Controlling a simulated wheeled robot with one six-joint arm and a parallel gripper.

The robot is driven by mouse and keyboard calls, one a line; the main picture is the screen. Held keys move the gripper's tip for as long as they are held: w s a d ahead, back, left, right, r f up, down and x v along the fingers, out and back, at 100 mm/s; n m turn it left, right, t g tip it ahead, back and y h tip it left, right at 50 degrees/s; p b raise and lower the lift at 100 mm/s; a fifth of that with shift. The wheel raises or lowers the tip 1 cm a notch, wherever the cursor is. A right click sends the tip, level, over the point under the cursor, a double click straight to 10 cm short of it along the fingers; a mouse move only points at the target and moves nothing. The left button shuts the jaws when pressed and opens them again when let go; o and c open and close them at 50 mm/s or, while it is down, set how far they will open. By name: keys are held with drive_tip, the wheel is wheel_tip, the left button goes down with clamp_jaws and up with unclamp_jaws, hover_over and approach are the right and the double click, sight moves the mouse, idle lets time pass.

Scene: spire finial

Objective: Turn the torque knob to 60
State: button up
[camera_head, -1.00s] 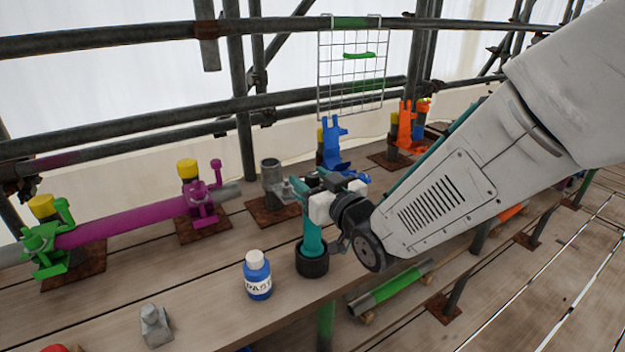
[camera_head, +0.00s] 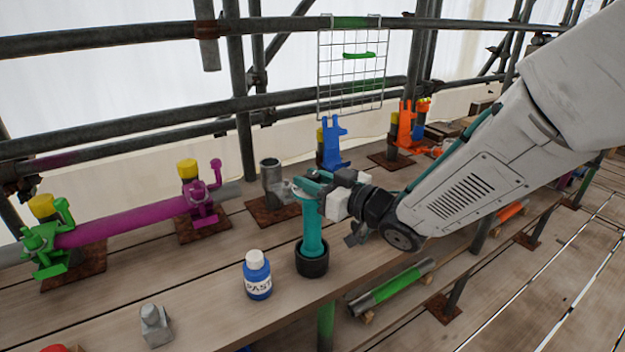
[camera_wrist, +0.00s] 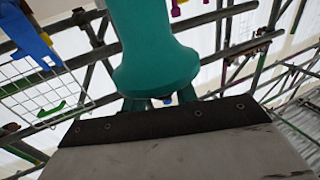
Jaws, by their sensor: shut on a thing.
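A teal upright tool (camera_head: 313,235) stands in a black round cup-like base (camera_head: 312,263) on the bench in the head view. My gripper (camera_head: 311,187) is shut on its upper end, reaching in from the right. In the wrist view the teal body (camera_wrist: 152,45) fills the top middle, and my gripper (camera_wrist: 160,103) shows partly behind it, above the dark wrist edge. I cannot tell which part is the torque knob, and no scale or number is readable.
A blue paste bottle (camera_head: 257,276) stands just left of the black base. A grey fitting (camera_head: 155,326) lies at the front left. A purple tube (camera_head: 125,222) in clamps runs along the left. A blue clamp (camera_head: 333,145) and a grey cup (camera_head: 272,180) stand behind.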

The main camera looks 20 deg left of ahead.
drive_tip(key=n+g, duration=0.3)
drive_tip(key=g, duration=0.2)
drive_tip(key=n+g, duration=0.4)
drive_tip(key=g, duration=0.2)
drive_tip(key=shift+w+y, duration=0.1)
drive_tip(key=shift+y, duration=0.2)
drive_tip(key=n+g+h, duration=0.1)
drive_tip(key=n+g, duration=0.1)
drive_tip(key=g, duration=0.1)
drive_tip(key=n+g+h, duration=0.2)
drive_tip(key=g, duration=0.1)
drive_tip(key=shift+n, duration=0.4)
drive_tip(key=shift+n+g+h, duration=1.7)
drive_tip(key=shift+g+h, duration=0.3)
drive_tip(key=shift+g, duration=0.1)
drive_tip(key=o, duration=0.9)
drive_tip(key=shift+o, duration=0.2)
